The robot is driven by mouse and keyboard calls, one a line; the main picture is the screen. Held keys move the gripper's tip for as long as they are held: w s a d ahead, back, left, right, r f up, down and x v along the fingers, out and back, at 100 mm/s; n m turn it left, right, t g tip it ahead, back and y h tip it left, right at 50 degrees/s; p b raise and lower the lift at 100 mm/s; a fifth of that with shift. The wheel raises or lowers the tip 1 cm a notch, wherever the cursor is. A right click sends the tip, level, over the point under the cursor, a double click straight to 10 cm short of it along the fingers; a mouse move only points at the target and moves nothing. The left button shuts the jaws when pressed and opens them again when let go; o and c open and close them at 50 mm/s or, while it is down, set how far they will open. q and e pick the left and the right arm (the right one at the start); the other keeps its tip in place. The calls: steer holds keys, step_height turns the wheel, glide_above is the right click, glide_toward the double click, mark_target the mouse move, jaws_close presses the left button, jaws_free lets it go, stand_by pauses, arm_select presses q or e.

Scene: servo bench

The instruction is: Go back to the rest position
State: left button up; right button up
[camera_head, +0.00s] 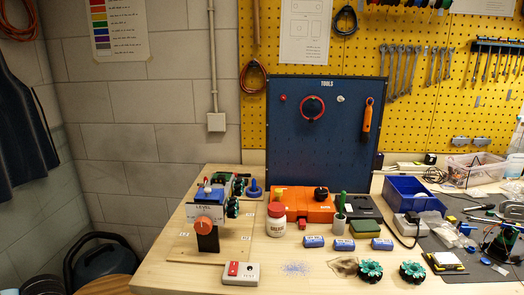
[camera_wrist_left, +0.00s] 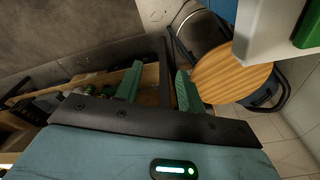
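My left gripper (camera_wrist_left: 157,85) shows only in the left wrist view. Its two green fingers stand apart with nothing between them. Behind them I see the edge of a wooden bench and the floor. Neither arm shows in the head view, and my right gripper is not in view.
A dark tool panel (camera_head: 325,150) rises behind. A round wooden stool top (camera_wrist_left: 228,75) is beside the bench in the left wrist view. The bench's front middle is partly clear.

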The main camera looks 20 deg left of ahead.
arm_select(q)
steer(key=s+d+f+g, duration=0.1)
steer(key=s+d+f, duration=0.8)
steer(key=s+f, duration=0.3)
steer(key=s+d, duration=1)
steer(key=d, duration=0.3)
steer(key=w+d+f+t+h+p, duration=0.2)
steer(key=w+f+t+p, duration=0.1)
steer(key=w+t, duration=0.5)
steer(key=shift+w+d+f+n, duration=0.4)
steer(key=shift+w+f, duration=0.2)
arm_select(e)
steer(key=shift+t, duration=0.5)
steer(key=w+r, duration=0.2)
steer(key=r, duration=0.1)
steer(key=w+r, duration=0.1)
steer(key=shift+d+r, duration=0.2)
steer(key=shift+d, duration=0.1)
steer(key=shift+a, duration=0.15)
